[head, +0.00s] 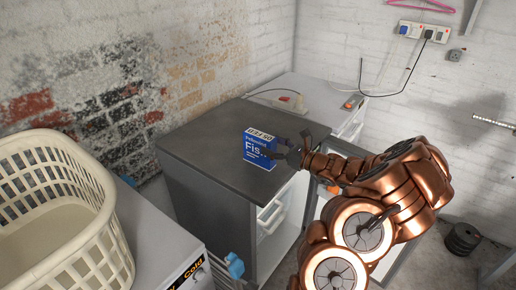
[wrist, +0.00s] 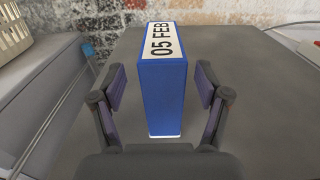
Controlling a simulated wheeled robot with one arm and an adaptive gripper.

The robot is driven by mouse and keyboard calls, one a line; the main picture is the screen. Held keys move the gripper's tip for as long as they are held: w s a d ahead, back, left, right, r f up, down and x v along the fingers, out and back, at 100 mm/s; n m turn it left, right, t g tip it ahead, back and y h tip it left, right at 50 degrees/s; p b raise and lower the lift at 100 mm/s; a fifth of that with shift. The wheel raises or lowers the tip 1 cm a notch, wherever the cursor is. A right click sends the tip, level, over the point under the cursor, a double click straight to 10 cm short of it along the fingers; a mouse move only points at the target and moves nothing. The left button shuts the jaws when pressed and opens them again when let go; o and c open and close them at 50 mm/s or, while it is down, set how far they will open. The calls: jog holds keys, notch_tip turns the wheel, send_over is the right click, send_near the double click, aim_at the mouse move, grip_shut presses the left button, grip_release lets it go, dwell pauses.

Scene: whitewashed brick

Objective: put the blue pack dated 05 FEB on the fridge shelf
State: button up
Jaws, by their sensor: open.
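The blue pack (head: 258,152) stands upright on the dark grey top of the fridge (head: 205,150) in the head view. In the wrist view the same blue pack (wrist: 163,92) shows a white top label reading 05 FEB. My gripper (head: 287,150) is at the pack's right side in the head view. In the wrist view my gripper (wrist: 161,85) is open, with one finger on each side of the pack and gaps visible on both sides. The fridge door stands open, and part of the white interior (head: 272,218) shows below the top; my arm hides some of it.
A cream laundry basket (head: 95,225) sits on a white machine (head: 165,245) at the left. A power strip (head: 291,103) with a cable lies behind the fridge top. A wall socket (head: 425,32) is at upper right. Black weights (head: 462,239) rest on the floor at right.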

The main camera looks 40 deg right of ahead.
aim_at(260, 140)
jog(key=shift+p+x, duration=0.9)
jog(key=shift+x, duration=2)
jog(key=shift+d+f, duration=0.15)
jog(key=shift+f, duration=0.05)
jog(key=shift+c, duration=0.4)
grip_shut()
